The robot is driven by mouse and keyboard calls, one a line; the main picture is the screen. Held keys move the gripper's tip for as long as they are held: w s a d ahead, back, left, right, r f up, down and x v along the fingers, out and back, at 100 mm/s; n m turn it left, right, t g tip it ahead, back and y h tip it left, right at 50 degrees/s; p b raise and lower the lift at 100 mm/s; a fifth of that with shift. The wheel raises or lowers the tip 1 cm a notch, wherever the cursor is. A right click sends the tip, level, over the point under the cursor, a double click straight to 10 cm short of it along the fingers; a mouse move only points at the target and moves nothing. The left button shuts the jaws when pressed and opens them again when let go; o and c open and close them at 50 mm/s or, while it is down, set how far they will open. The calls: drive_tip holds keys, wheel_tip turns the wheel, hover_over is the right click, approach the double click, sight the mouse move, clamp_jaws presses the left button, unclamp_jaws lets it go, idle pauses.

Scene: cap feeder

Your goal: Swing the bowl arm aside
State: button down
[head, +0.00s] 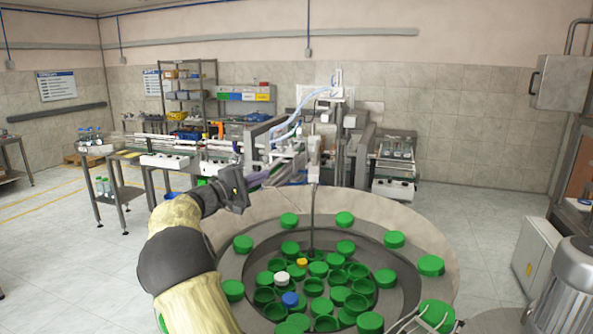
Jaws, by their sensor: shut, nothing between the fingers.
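The feeder bowl (405,217) is wide and round with a beige rim, and fills the lower middle of the head view. A thin grey rod (312,215) hangs down into its middle from the machinery behind; it may be the bowl arm, but I cannot tell for sure. My gripper (240,203) is dark, shut and empty, above the bowl's left far rim. It is to the left of the rod and apart from it. My own arm reaches up from the lower left and hides part of the bowl's left side.
Many green caps (344,218) lie in the bowl, with a white cap (281,277), a blue cap (290,299) and a yellow cap (302,262). A conveyor line (200,152) stands behind. A grey motor (563,285) is at the right.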

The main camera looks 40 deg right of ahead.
drive_tip(key=s+d+r+p, duration=0.2)
drive_tip(key=d+p, duration=0.6)
drive_tip(key=d, duration=0.4)
drive_tip(key=shift+s+d, duration=0.25)
drive_tip(key=shift+s, duration=0.6)
drive_tip(key=shift+r, duration=0.1)
